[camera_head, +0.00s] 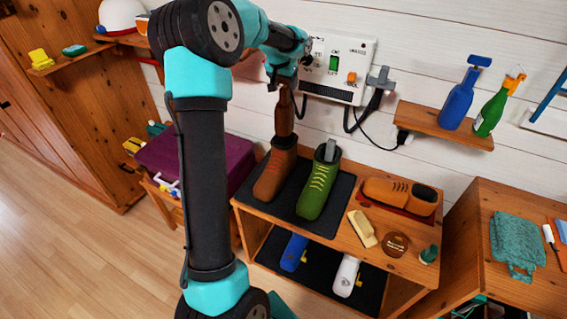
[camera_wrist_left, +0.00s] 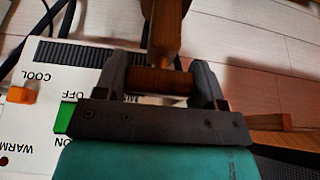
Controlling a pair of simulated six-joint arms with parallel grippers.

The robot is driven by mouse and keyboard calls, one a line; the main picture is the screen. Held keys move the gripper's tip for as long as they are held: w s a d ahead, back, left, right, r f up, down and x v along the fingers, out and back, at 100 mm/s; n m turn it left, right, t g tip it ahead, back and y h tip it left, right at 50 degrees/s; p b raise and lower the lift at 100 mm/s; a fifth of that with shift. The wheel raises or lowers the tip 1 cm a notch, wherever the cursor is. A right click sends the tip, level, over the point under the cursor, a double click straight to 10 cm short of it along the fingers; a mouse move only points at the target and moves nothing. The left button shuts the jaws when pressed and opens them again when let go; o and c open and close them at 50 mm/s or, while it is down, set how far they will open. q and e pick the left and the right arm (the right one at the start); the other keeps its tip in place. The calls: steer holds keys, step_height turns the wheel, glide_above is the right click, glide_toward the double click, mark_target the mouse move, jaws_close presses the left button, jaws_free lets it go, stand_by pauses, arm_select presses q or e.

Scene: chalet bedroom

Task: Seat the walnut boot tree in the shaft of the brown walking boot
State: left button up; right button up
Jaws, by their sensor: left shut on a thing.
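The walnut boot tree (camera_head: 284,120) is a brown, upright piece in the head view. My left gripper (camera_head: 282,84) is shut on its top end, above the brown walking boot (camera_head: 273,177). In the left wrist view, the jaws (camera_wrist_left: 160,82) close on the tree's crosswise handle, and its stem (camera_wrist_left: 166,35) runs away from them. The tree's lower end meets the opening of the boot's shaft; I cannot tell how far inside it is. The boot stands upright on a dark mat (camera_head: 342,190). My right gripper is not in view.
A green boot (camera_head: 315,190) with a grey piece in its shaft stands close on the right. A white control box (camera_head: 338,68) with cables hangs on the wall behind. Brown shoes (camera_head: 400,193), a brush (camera_head: 362,228) and a round tin (camera_head: 396,244) occupy the bench's right side.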

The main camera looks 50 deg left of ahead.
mark_target(280, 110)
arm_select(q)
step_height(280, 110, down, 14)
steer(key=shift+f, duration=0.1)
stand_by(0.4)
steer(key=shift+f, duration=2)
steer(key=o, duration=1.4)
steer(key=shift+o, duration=0.2)
steer(key=v, duration=1.2)
